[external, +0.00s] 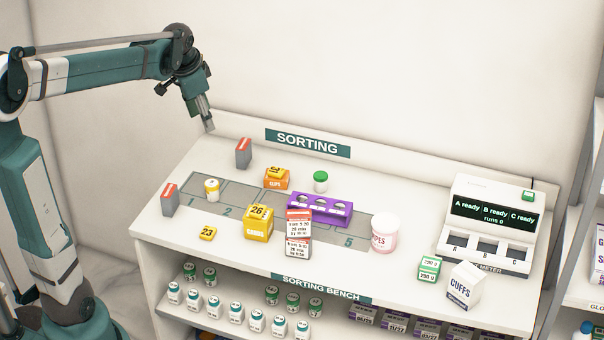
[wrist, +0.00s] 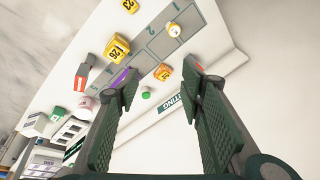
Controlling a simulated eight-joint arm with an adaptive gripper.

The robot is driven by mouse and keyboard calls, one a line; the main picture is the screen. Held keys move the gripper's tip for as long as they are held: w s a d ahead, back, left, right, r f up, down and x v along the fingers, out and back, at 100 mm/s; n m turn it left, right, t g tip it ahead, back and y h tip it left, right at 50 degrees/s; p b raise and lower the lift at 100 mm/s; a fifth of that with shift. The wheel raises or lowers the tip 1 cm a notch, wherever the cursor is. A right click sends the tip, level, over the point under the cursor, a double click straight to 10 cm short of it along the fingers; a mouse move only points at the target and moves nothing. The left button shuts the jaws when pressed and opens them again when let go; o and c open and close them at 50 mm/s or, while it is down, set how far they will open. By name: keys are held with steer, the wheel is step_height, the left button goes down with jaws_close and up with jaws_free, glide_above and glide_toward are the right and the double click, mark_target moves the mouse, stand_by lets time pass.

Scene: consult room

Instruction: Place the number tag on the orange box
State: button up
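The orange box (external: 277,183), marked "CLIPS", stands on the bench behind the grey numbered strip. A yellow number tag (external: 275,170) appears to lie on its top; its digits are hard to read. Another yellow number tag (external: 207,233), reading "23", lies flat at the bench's front left. A yellow box (external: 258,225) has "26" on top. The wrist view shows the orange box (wrist: 163,75) between the fingers in the picture, and the "23" tag (wrist: 130,6) at the top edge. My gripper (external: 209,126) is raised above the bench's back left, open and empty, apart from everything.
Red-and-grey blocks (external: 243,154) (external: 169,200) stand at the left. A white meter (external: 490,225) occupies the far right.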

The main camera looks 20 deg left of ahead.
steer(key=s+a+f+n+t, duration=0.1)
steer(key=s+n, duration=0.3)
steer(key=s, duration=0.8)
steer(key=s+a+f+n+t, duration=0.2)
steer(key=s+a+n, duration=0.2)
steer(key=s, duration=0.9)
steer(key=shift+s+f+n, duration=0.15)
steer(key=shift+f+n, duration=0.15)
steer(key=shift+f, duration=0.1)
